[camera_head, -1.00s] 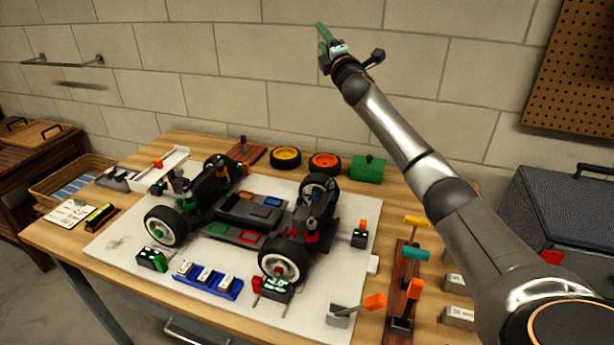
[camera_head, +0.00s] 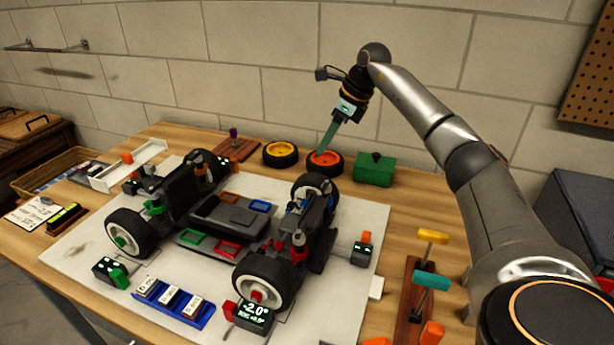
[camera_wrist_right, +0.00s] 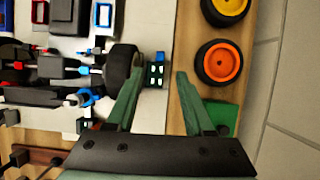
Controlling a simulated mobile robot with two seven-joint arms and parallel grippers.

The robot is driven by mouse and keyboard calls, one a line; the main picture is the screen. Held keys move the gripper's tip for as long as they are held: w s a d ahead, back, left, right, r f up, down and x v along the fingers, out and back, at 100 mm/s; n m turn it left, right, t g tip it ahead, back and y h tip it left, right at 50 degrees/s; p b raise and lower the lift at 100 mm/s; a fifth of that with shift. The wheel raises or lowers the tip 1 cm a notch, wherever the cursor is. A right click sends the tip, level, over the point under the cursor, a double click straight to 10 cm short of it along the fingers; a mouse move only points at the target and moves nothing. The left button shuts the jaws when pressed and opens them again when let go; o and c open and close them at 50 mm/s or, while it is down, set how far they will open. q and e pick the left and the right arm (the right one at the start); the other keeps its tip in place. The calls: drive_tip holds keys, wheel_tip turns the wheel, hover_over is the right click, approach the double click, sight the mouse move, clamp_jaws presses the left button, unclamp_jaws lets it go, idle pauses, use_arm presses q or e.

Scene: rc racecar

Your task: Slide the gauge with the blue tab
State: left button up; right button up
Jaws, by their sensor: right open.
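The car chassis (camera_head: 235,215) stands on a white board, with a small dark gauge at several of its corners. In the head view this gauge is not clearly visible behind the far right wheel (camera_head: 315,188). My right gripper (camera_head: 328,143) points down above the table's back. In the right wrist view its green fingers (camera_wrist_right: 158,76) are open and empty, with the gauge between their tips in the picture, apparently below them.
An orange-hub wheel (camera_head: 325,163), a yellow-hub wheel (camera_head: 280,154) and a green box (camera_head: 374,169) stand along the back edge near the wall. A gauge with an orange tab (camera_head: 362,250) is right of the car. A tool rack (camera_head: 415,300) stands at the front right.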

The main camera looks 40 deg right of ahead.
drive_tip(key=x, duration=0.3)
drive_tip(key=b+x, duration=0.1)
drive_tip(key=x, duration=0.3)
drive_tip(key=b+x, duration=0.1)
drive_tip(key=x, duration=0.3)
drive_tip(key=shift+s+d+f, duration=0.2)
drive_tip(key=shift+s+f, duration=0.1)
drive_tip(key=shift+f, duration=0.1)
drive_tip(key=shift+w+f, duration=0.2)
drive_tip(key=shift+f, duration=0.25)
drive_tip(key=c, duration=0.8)
clamp_jaws()
